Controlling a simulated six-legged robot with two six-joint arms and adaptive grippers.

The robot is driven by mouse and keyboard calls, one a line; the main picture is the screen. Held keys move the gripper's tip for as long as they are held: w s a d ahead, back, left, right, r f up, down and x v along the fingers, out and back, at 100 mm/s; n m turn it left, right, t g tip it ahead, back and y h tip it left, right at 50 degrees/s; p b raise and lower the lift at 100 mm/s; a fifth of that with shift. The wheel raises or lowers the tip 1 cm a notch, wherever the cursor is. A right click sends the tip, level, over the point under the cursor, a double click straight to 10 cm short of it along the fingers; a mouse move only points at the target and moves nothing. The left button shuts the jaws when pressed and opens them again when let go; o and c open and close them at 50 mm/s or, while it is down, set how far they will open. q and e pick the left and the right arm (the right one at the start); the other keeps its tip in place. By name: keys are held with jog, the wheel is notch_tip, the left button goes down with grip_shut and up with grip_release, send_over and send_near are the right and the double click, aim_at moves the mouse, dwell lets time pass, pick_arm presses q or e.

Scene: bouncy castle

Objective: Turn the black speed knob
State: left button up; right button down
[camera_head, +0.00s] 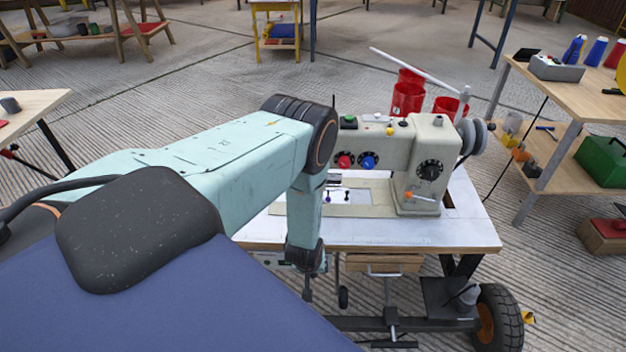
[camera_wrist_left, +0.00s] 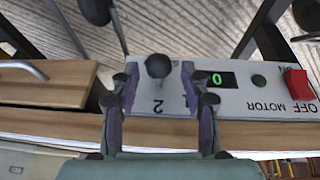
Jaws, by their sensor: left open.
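The black knob (camera_wrist_left: 158,66) sits on a pale panel (camera_wrist_left: 240,101) in the left wrist view. My left gripper (camera_wrist_left: 160,80) is open, one finger on each side of the knob in that view. I cannot tell whether either finger touches it. My right gripper is not in view.
The panel also carries a green display (camera_wrist_left: 216,79) reading 0, a green button (camera_wrist_left: 259,81) and a red motor switch (camera_wrist_left: 299,84). A wooden drawer (camera_wrist_left: 45,84) is beside it. The sewing machine (camera_head: 416,146) stands on the white tabletop (camera_head: 455,235), red containers (camera_head: 407,100) behind it.

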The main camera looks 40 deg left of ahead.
pick_arm(q)
jog(key=shift+r, duration=0.1)
jog(key=shift+c, duration=0.3)
jog(key=shift+c, duration=1.4)
grip_shut()
